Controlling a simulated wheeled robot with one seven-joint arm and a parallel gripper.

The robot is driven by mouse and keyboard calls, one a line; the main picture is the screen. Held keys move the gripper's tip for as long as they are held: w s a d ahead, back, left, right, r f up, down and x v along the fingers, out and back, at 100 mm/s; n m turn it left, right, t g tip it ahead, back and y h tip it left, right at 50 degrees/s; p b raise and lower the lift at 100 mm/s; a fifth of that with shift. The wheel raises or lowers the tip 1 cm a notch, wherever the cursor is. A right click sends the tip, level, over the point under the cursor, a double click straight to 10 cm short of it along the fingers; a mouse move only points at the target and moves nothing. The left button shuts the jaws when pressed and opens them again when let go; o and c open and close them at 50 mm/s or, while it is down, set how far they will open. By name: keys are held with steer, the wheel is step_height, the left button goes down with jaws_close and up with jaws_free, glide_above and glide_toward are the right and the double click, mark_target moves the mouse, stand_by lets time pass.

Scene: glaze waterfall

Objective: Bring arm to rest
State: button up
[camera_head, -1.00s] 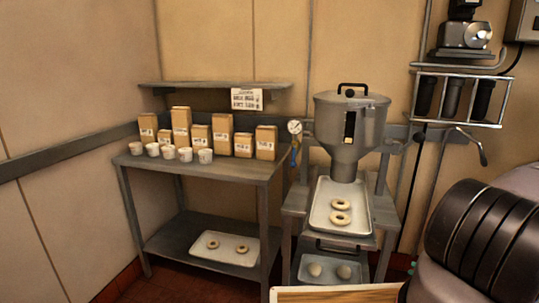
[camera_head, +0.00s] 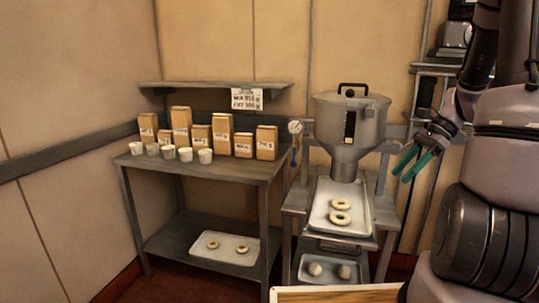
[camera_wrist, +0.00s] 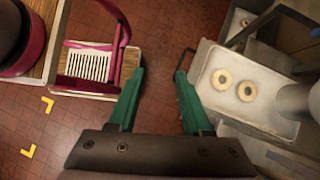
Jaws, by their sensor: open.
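My gripper (camera_head: 411,163) is at the right of the head view, beside the steel hopper (camera_head: 349,120) and above floor level. Its green fingers are apart and empty. In the wrist view my gripper (camera_wrist: 158,92) points down over the tiled floor, with nothing between the fingers. A tray with two ring doughnuts (camera_head: 341,229) sits on the stand under the hopper. The same tray (camera_wrist: 275,125) shows to the right of the fingers in the wrist view, apart from them.
A steel table (camera_head: 225,175) at the left bears paper bags and white cups. Its lower shelf holds another doughnut tray (camera_head: 225,257). In the wrist view, a white slotted item with a pink frame (camera_wrist: 88,66) stands left of my gripper. Red floor (camera_wrist: 165,30) lies between.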

steer(key=s+a+r+n+t+h, duration=0.1)
steer(key=s+a+r+n+t, duration=0.1)
steer(key=r, duration=0.4)
steer(key=s+a+r+n+t+h, duration=0.2)
steer(key=s+a+r+n+t, duration=0.1)
steer(key=s+a+r+n, duration=0.2)
steer(key=s+a+r+n+t+h, duration=0.2)
steer(key=r+n, duration=0.4)
steer(key=r, duration=0.3)
steer(key=shift+s+a+n+t, duration=0.35)
steer(key=shift+s+a, duration=0.55)
steer(key=shift+a, duration=0.35)
